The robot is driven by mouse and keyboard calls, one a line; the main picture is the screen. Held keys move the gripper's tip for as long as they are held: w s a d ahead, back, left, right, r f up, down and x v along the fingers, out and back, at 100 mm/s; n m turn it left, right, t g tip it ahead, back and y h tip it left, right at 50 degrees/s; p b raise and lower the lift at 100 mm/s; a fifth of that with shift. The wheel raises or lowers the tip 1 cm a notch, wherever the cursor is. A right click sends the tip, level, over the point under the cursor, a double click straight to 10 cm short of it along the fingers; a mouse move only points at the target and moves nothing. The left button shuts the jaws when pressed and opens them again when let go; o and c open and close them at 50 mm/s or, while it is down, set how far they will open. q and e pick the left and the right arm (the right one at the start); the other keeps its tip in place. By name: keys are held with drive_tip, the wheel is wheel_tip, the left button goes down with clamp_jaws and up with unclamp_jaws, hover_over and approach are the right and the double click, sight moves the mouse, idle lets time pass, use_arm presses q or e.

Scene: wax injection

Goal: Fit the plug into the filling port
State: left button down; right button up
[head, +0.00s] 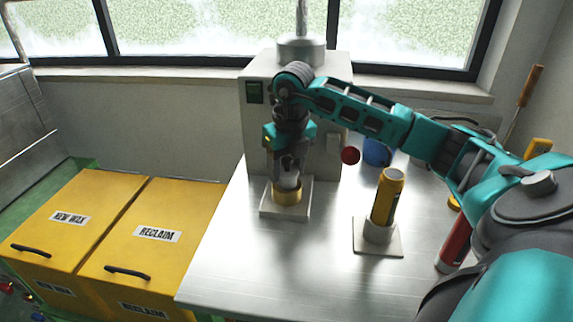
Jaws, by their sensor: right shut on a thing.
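My right gripper (289,176) points straight down in front of the grey machine and is shut on a small pale piece, apparently the plug (289,183). The fingers hide much of it. Directly below is a round brass-coloured collar (287,197), apparently the filling port, on a square pale plate (284,213). The plug's lower end is at the collar's opening; I cannot tell whether it is inside or just above. My left gripper is out of view.
The grey machine (256,122) stands behind. A yellow cylinder (387,195) stands in a holder at the right, near a red tool (455,245) and a blue container (376,152). Yellow bins (205,205) stand left of the metal table (270,265), whose front is clear.

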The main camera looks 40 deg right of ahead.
sight(291, 174)
drive_tip(key=shift+f+b, duration=0.6)
drive_tip(key=shift+f, duration=0.3)
drive_tip(key=o, duration=1.1)
drive_tip(key=shift+f, duration=0.1)
drive_tip(key=shift+r, duration=0.55)
drive_tip(key=r, duration=0.4)
drive_tip(key=s+r, duration=0.1)
drive_tip(key=r, duration=0.2)
drive_tip(key=r+p, duration=0.1)
drive_tip(key=r, duration=0.3)
drive_tip(key=shift+s+a+r, duration=0.1)
drive_tip(key=shift+s+r, duration=0.2)
drive_tip(key=shift+r, duration=0.05)
